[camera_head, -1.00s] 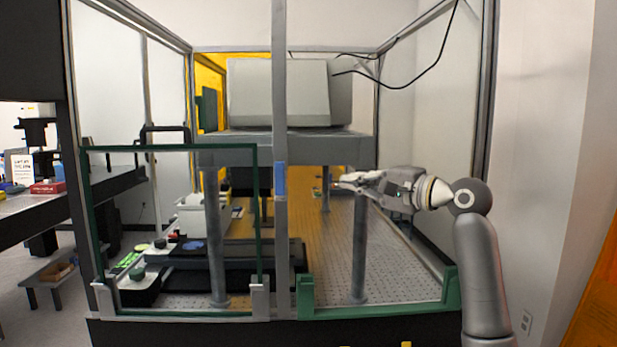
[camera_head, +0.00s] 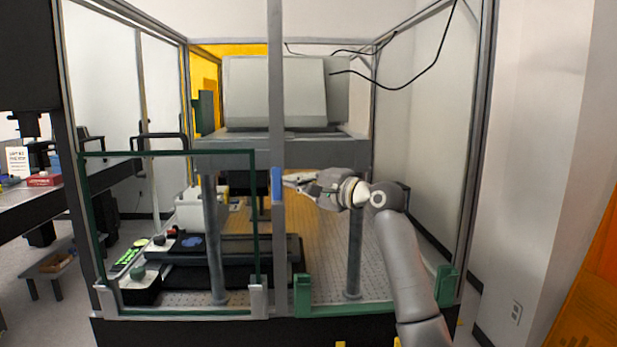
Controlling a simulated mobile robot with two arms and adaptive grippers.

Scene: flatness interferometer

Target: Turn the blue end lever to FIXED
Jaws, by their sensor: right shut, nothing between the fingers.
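A blue upright piece (camera_head: 276,186) sits on the grey front post of the frame, near the picture's middle. A small blue round part (camera_head: 191,241) lies on the dark stage behind the green-edged pane. I cannot tell whether either is the end lever, and no FIXED marking is readable. My right gripper (camera_head: 288,180) is shut and empty, just right of the blue upright piece, pointing left; whether it touches is unclear. My left gripper is not in view.
A grey housing (camera_head: 275,92) rests on a raised grey platform (camera_head: 335,150) inside the frame. A green-edged clear pane (camera_head: 256,215) closes the front left. The front right opening holds my right arm. A side bench (camera_head: 90,175) stands at far left.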

